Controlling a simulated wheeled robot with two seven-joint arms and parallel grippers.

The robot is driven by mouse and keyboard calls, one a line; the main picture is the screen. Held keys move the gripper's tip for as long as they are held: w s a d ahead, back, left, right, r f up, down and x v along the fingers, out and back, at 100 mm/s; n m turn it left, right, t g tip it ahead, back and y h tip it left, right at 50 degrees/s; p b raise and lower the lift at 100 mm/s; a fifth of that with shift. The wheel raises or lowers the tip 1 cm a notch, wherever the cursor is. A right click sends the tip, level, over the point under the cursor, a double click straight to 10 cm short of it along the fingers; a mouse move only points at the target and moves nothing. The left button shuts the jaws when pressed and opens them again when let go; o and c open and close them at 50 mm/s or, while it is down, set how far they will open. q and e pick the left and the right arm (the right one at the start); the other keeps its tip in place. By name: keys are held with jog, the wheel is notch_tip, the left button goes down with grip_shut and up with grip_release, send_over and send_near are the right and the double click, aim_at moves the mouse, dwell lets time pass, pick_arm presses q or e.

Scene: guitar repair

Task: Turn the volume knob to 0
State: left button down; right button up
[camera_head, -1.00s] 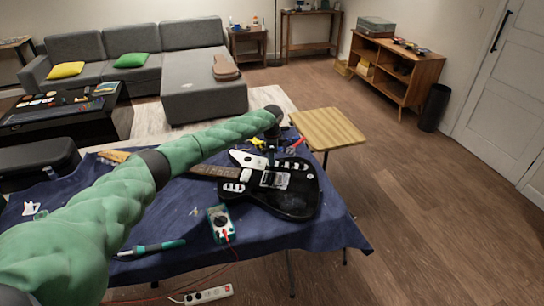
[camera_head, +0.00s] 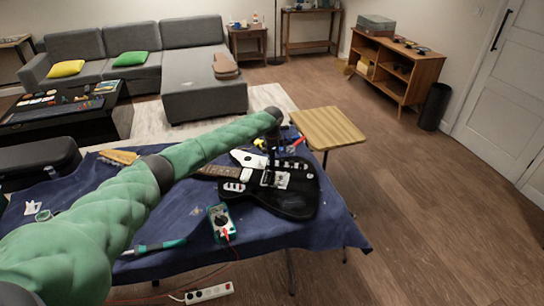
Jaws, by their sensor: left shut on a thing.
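A black electric guitar (camera_head: 295,203) with white pickups lies face up on the blue cloth of the table, its neck pointing left. My left arm reaches in from the left, and my left gripper (camera_head: 268,181) points down onto the guitar's face near the bridge. The gripper is small and dark here; it is shut on a small part there, which seems to be the volume knob. The knob itself is hidden by the fingers, so its setting cannot be read. My right gripper is not in view.
A multimeter (camera_head: 221,222) with a red lead lies just in front of the guitar. A green-handled soldering iron (camera_head: 160,247) lies near the front edge. Red and yellow tools (camera_head: 290,146) lie behind the guitar. A wooden stool (camera_head: 327,128) stands beyond the table.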

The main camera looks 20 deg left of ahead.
pick_arm(q)
jog(key=shift+r+n, duration=0.1)
jog(key=shift+n, duration=0.6)
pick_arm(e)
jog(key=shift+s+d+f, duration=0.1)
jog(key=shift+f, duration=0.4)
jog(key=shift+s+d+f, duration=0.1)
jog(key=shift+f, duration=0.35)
pick_arm(q)
jog(key=c, duration=1.3)
grip_release()
jog(key=shift+o, duration=0.2)
jog(key=shift+r, duration=0.15)
jog(key=shift+r+b, duration=1.05)
jog(key=shift+r, duration=2.7)
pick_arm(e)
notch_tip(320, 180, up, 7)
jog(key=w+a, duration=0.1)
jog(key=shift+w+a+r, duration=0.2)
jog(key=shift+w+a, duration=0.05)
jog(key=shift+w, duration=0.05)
